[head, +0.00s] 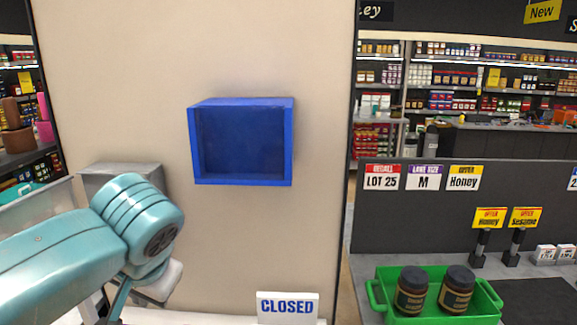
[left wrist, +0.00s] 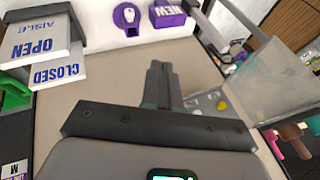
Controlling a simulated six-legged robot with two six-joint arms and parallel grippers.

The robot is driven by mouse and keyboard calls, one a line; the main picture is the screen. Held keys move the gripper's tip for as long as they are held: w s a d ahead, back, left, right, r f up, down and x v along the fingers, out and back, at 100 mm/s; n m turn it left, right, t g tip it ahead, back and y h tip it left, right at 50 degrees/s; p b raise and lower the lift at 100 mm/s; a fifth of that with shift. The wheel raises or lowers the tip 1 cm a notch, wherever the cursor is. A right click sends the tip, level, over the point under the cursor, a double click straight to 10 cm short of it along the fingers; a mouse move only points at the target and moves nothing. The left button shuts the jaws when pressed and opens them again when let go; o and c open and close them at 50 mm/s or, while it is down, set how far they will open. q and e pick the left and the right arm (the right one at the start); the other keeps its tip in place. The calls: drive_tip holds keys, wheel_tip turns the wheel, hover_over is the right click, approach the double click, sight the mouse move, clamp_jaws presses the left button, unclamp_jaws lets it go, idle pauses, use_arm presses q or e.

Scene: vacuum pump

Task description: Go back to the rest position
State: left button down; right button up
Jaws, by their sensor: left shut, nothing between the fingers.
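My left arm (head: 90,245) reaches in from the left in the head view, in front of the beige panel. Its teal joint hides part of a grey box behind it. In the left wrist view my left gripper (left wrist: 160,85) has its dark fingers together, with nothing held between them. The fingers stand over a plain beige surface (left wrist: 100,88), apart from the objects around them. My right arm and gripper are in neither view.
A blue open box (head: 240,142) is on the panel. A CLOSED sign (head: 287,307) stands below. At right, a green crate (head: 377,288) holds two dark jars. The left wrist view shows a purple NEW block (left wrist: 168,15) and a clear bin (left wrist: 268,75).

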use_arm(q)
drive_tip(key=d+f+m+g+h, duration=0.1)
drive_tip(key=d+f+g+h, duration=0.3)
drive_tip(key=f, duration=1.1)
drive_tip(key=d+f+m+t+h, duration=0.1)
drive_tip(key=d+f, duration=0.4)
drive_tip(key=f, duration=1)
drive_tip(key=s+d+f+n+h, duration=0.1)
drive_tip(key=s+f+n, duration=0.2)
drive_tip(key=s+f, duration=0.5)
drive_tip(key=s+f+n+g+h+b, duration=0.1)
drive_tip(key=s+f+n+h, duration=0.1)
drive_tip(key=s+f, duration=0.6)
wheel_tip(320, 180, down, 5)
drive_tip(key=shift+s+d+f+n, duration=0.1)
drive_tip(key=shift+s+d+n, duration=0.1)
drive_tip(key=shift+d+n, duration=0.2)
drive_tip(key=shift+a, duration=0.2)
